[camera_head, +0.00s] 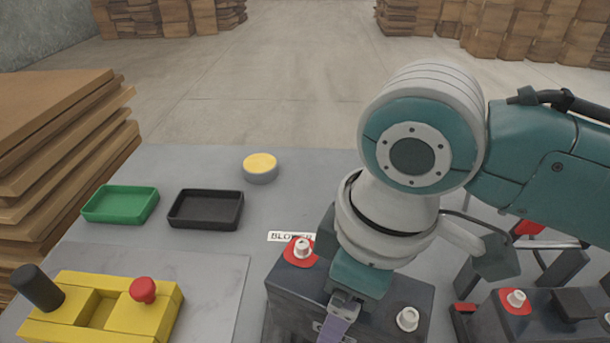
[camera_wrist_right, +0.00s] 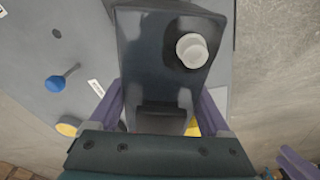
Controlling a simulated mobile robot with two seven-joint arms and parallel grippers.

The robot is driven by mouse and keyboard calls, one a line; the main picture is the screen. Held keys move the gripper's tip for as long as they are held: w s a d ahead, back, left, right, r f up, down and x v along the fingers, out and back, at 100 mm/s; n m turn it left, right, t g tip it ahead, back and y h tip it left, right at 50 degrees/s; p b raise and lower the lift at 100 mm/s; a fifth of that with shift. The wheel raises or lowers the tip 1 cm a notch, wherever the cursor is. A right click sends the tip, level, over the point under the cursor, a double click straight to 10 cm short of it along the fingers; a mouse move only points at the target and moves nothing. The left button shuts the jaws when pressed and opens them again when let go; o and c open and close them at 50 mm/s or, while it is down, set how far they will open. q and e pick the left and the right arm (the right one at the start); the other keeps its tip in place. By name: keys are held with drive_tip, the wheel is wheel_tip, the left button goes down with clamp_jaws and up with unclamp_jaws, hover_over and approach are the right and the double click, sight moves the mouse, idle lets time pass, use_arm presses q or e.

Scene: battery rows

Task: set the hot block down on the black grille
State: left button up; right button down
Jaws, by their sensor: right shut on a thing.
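A dark battery-like block (camera_head: 291,290) with a red-ringed terminal and a grey terminal is under my right arm in the head view. It also fills the middle of the right wrist view (camera_wrist_right: 150,50). My right gripper (camera_wrist_right: 160,112), with purple fingers, is shut on the middle of this block. Whether the block is raised or resting is unclear. A white label reading BLOWER (camera_head: 290,237) lies just behind it, partly covered. I cannot make out a black grille; the block and arm hide that area. Purple finger parts, likely my left gripper (camera_wrist_right: 296,162), show at the wrist view's corner.
A similar battery (camera_head: 540,325) is at the right. A green tray (camera_head: 120,219), a black tray (camera_head: 206,225), a yellow-topped round button (camera_head: 260,168) and a yellow box (camera_head: 70,325) with a red button are on the left. Cardboard (camera_head: 60,150) is stacked beyond the left edge.

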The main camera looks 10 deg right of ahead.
drive_tip(key=shift+w+a+f+b, duration=0.1)
drive_tip(key=shift+f+b, duration=0.25)
drive_tip(key=shift+f, duration=0.95)
drive_tip(key=shift+w+f+b, duration=0.1)
drive_tip(key=shift+f+b, duration=0.2)
drive_tip(key=shift+f, duration=1)
drive_tip(key=shift+f, duration=0.15)
unclamp_jaws()
drive_tip(key=shift+s+f, duration=0.1)
